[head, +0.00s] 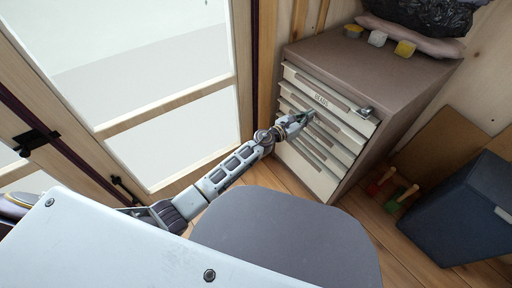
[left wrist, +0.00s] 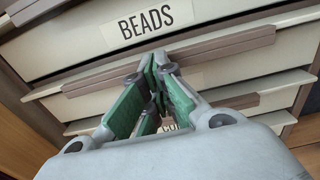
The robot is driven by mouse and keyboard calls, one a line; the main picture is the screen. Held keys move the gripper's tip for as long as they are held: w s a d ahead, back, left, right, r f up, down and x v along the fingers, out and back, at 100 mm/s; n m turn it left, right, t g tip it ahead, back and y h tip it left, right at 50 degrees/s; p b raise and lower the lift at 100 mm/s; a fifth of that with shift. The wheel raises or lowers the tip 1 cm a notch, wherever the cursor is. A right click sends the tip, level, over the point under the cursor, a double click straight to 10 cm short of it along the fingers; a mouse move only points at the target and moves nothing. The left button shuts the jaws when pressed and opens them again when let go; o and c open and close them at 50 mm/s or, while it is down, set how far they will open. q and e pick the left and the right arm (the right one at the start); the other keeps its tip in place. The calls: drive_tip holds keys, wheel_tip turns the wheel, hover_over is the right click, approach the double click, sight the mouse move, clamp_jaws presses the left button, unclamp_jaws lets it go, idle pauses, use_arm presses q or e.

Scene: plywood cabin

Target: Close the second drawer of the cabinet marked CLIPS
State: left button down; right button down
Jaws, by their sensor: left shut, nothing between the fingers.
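A grey-brown cabinet (head: 400,65) with several cream drawers stands at the back right. The label BEADS shows on an upper drawer front (head: 350,118), and also in the left wrist view (left wrist: 215,18); I see no CLIPS label. Below it, a brown handle strip (left wrist: 235,44) runs across, and a lower front (left wrist: 75,108) carries a label mostly hidden by my fingers, "CO" showing. My left gripper (head: 308,117) is shut and empty, its green-padded fingertips (left wrist: 160,65) at that strip; I cannot tell if they touch. How far each drawer stands out is unclear. My right gripper is out of view.
On the cabinet top are small yellow and grey blocks (head: 378,38), a pinkish cushion (head: 425,42) and a black bag (head: 425,12). A grey stool-like seat (head: 285,235) stands in front. A dark blue bin (head: 460,210) and red and green wooden-handled items (head: 390,190) lie right.

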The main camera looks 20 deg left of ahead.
use_arm(q)
drive_tip(key=shift+w+d+r, duration=0.15)
drive_tip(key=shift+w+d, duration=0.1)
drive_tip(key=shift+w, duration=0.1)
drive_tip(key=shift+r, duration=0.1)
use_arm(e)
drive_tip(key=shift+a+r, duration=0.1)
use_arm(q)
drive_tip(key=shift+r, duration=0.1)
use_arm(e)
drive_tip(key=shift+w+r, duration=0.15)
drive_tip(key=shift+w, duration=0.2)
